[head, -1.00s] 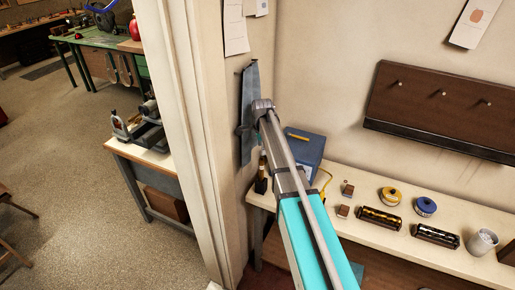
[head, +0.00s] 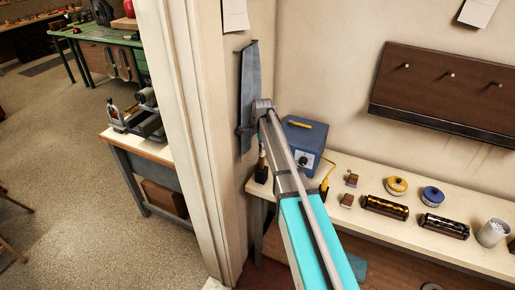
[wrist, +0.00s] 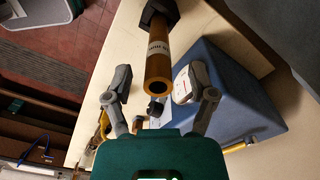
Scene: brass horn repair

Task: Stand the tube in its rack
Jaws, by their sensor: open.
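An orange-brown tube (wrist: 157,62) with a pale printed label points its open end at my camera in the wrist view. Its far end meets a dark, angular holder (wrist: 158,11). My gripper (wrist: 157,84) is open, with one finger on each side of the tube's open end. I see no finger touching the tube. In the head view my gripper (head: 262,142) hangs at the arm's end, mostly hidden, above a dark holder (head: 261,173) at the bench's left end. I cannot tell whether that holder is the rack.
A blue box (head: 305,140) with a dial stands just right of the gripper; its side also shows in the wrist view (wrist: 225,85). Two dark trays (head: 385,207), two round tins and a white cup (head: 492,233) lie further right. The wall and door frame are close on the left.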

